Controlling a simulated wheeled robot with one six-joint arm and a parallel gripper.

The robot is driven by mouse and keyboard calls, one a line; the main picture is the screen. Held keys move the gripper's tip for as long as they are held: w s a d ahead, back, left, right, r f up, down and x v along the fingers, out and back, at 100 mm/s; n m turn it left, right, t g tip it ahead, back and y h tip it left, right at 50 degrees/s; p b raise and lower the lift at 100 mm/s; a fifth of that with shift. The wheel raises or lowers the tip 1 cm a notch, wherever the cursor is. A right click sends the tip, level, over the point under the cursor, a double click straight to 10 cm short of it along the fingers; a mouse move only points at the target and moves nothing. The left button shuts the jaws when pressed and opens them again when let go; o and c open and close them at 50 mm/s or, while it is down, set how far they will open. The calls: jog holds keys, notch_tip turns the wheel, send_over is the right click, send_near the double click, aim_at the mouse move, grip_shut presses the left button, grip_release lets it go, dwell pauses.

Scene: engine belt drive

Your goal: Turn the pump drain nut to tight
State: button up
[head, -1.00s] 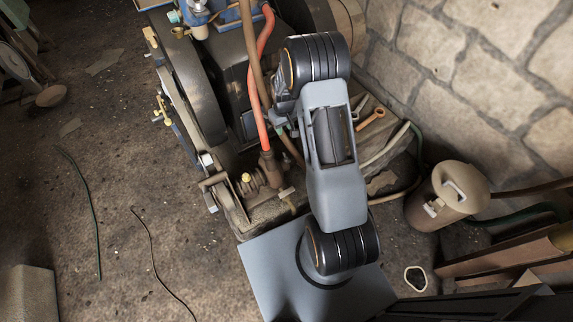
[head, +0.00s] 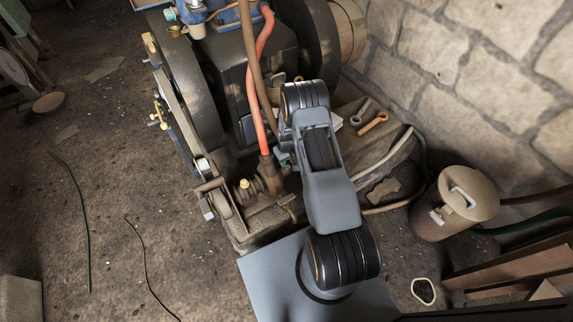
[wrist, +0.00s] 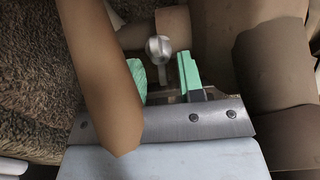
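In the wrist view my gripper (wrist: 168,78) shows two green fingertips with a gap between them, so it is open and empty. A silver rounded nut or knob (wrist: 158,47) on a short stem lies just beyond the gap, in line with it. It may be the pump drain nut; I cannot be sure. Whether the fingers touch it is not clear. A brown hose (wrist: 95,75) crosses in front and partly hides the left finger. In the head view the pump (head: 262,183) with a yellow cap sits low on the engine base. My gripper is mostly hidden there behind my arm.
A red hose (head: 253,100) and a brown hose run down to the pump, close beside my arm. A large flywheel (head: 190,85) stands to the left. An orange wrench (head: 373,123) lies on the base. A lidded can (head: 455,203) stands at right. The left floor is mostly open.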

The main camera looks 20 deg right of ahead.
jog(key=shift+f, duration=1.05)
jog(key=c, duration=0.6)
jog(key=shift+c, duration=0.2)
jog(key=shift+m+b, duration=0.3)
jog(key=shift+b, duration=0.05)
jog(key=m+b, duration=0.1)
jog(key=m, duration=0.2)
jog(key=shift+m, duration=0.4)
jog(key=m+b, duration=0.1)
jog(key=m, duration=0.4)
jog(key=shift+m+b, duration=0.3)
jog(key=shift+r, duration=0.1)
